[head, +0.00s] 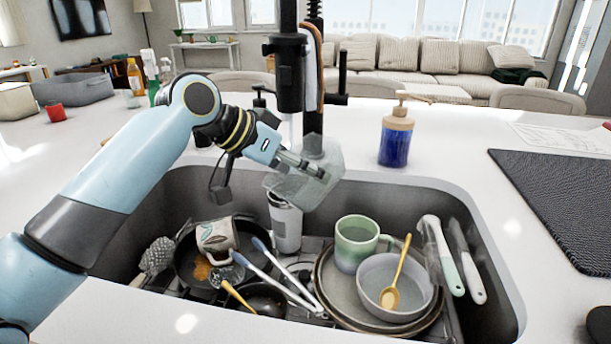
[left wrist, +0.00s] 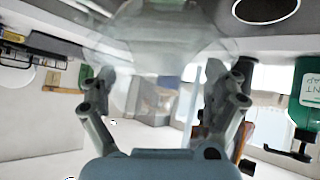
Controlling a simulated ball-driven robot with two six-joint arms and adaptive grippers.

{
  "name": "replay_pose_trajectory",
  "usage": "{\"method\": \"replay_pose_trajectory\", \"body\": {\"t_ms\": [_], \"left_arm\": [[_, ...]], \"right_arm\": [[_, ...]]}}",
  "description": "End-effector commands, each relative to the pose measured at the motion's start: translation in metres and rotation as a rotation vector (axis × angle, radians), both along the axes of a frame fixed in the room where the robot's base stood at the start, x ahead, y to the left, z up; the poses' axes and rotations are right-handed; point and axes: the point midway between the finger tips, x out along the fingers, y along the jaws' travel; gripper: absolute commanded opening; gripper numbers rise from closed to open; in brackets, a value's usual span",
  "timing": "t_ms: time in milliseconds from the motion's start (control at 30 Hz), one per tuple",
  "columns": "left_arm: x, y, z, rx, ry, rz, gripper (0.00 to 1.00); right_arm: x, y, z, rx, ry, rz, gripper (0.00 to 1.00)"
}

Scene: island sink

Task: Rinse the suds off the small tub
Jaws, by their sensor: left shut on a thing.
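The small tub (head: 318,181) is clear and faceted, and it is tilted in the air over the back of the sink (head: 375,194). My left gripper (head: 299,163) is shut on it. The left wrist view also shows the tub (left wrist: 150,42), pale and see-through, between the two fingers of the gripper (left wrist: 166,88). The black tap (head: 290,75) stands just behind and above the tub. A thin pale streak shows below its spout, and I cannot tell for sure that it is running water. I cannot make out suds on the tub. My right gripper is not in view.
The sink holds a green mug (head: 354,246), a grey bowl (head: 372,275) with a gold spoon, plates, a pan with a tilted cup (head: 216,238), and a white bottle (head: 286,228). A blue soap dispenser (head: 396,140) stands behind the rim. A dark mat (head: 560,195) lies at right.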

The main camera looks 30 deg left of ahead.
Motion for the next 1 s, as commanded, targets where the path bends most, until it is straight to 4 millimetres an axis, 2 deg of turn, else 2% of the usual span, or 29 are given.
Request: {"method": "replay_pose_trajectory", "body": {"t_ms": [200,467,1000], "left_arm": [[-0.003,0.008,0.001,0.002,0.002,0.000,0.57],[-0.005,0.008,0.001,0.000,0.001,0.000,0.57],[-0.048,-0.008,0.002,0.000,0.002,0.000,0.57]], "right_arm": [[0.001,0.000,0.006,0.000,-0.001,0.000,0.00],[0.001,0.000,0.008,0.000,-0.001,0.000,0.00],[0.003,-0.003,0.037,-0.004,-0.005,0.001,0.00]]}}
